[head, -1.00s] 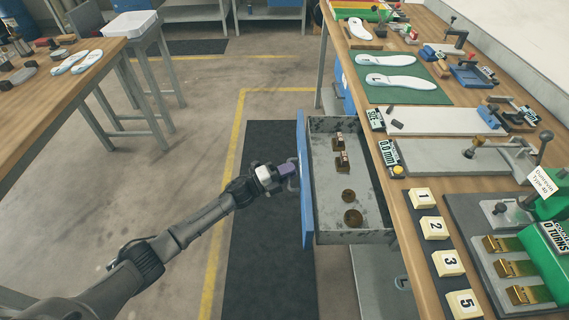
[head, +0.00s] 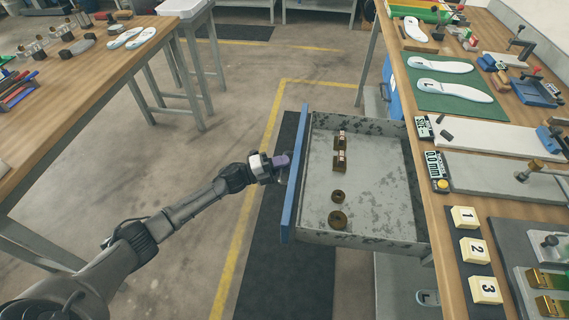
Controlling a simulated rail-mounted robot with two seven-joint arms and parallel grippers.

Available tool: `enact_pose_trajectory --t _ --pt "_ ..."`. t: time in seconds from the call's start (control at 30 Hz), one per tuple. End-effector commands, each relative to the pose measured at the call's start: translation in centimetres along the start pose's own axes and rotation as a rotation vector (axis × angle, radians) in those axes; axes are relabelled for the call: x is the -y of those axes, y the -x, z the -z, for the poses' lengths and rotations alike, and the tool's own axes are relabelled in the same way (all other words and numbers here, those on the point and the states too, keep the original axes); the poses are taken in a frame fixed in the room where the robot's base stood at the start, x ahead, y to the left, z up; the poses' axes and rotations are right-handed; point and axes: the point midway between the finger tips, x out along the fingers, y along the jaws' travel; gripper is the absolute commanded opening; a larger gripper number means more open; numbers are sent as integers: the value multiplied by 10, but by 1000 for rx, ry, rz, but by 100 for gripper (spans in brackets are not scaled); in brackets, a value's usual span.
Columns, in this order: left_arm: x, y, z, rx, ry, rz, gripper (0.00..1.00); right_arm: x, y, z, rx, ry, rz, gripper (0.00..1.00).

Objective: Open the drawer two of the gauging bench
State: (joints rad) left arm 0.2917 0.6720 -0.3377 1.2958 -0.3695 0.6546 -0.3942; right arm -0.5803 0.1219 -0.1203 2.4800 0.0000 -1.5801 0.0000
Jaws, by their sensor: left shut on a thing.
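The open drawer (head: 376,188) of the gauging bench (head: 452,282) sticks out to the left from under the bench top. It is a grey metal tray with a blue front (head: 295,178). I cannot read a number on the drawer. My right gripper is not in view.
Number blocks (head: 465,217), insoles on a green mat (head: 452,88) and gauges stand on the bench top. Another wooden table (head: 100,68) is at the left. The floor between them is clear, with a dark mat (head: 262,250) under the drawer.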

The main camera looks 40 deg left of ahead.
Motion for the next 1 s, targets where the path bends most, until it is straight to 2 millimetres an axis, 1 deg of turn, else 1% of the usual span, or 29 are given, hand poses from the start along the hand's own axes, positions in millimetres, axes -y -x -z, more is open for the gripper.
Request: enact_pose_trajectory --t 0.23,0.27,0.33,0.53,0.63,0.77,1.0 --pt "-1 0 0 0 1 -1 0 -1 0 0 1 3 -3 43" --pt "-1 0 0 0 1 -1 15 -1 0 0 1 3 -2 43" --pt "-1 0 0 0 1 -1 22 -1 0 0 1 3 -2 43" --pt "0 0 0 0 0 -1 22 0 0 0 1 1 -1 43" --pt "0 4 0 0 1 -2 22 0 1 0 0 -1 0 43" --pt "0 18 0 1 2 -2 22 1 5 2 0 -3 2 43" --pt "0 66 0 2 3 -4 22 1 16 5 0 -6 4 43"
